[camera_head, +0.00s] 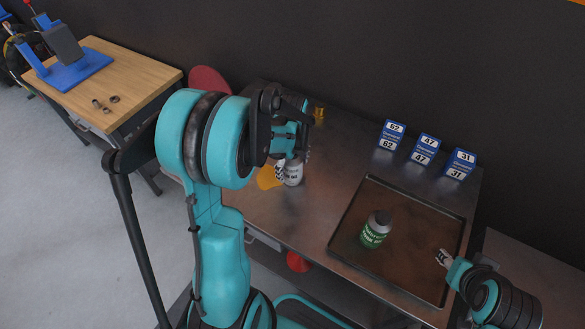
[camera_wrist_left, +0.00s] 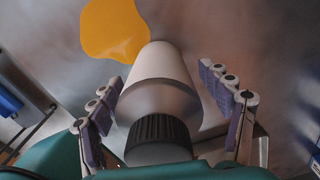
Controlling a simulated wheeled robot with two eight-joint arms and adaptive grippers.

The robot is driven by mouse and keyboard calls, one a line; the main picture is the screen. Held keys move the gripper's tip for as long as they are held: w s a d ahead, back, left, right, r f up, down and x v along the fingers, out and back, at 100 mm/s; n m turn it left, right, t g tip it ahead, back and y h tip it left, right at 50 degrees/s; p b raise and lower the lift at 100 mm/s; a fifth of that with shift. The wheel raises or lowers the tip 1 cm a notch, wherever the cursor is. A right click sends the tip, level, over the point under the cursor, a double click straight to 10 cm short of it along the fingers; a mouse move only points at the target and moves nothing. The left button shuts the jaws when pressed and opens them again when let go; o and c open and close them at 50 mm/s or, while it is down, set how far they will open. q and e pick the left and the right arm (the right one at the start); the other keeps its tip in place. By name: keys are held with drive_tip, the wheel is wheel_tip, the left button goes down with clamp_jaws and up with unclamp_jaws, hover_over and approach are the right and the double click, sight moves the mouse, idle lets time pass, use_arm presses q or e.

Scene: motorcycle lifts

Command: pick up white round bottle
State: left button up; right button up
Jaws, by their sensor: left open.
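The white round bottle (camera_head: 294,174) stands on the metal workbench (camera_head: 335,150), partly hidden in the head view by my left gripper (camera_head: 282,160). The left wrist view shows the white bottle (camera_wrist_left: 160,80) with its dark ribbed cap toward the camera. My left gripper (camera_wrist_left: 165,95) is open there, with one finger on each side of the bottle and a gap visible on both sides. My right gripper (camera_head: 445,258) is over the right edge of the tray, away from the bottle; its opening is too small to judge.
A green-and-white bottle with a grey cap (camera_head: 376,229) stands in the shallow tray (camera_head: 345,218). A flat yellow patch (camera_head: 268,178) lies beside the white bottle. Blue number boxes (camera_head: 425,150) stand along the back. A wooden table (camera_head: 130,75) is at the upper left.

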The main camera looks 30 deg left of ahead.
use_arm(q)
drive_tip(key=shift+r, duration=0.1)
drive_tip(key=c, duration=1.5)
drive_tip(key=shift+c, duration=0.3)
drive_tip(key=shift+r, duration=0.1)
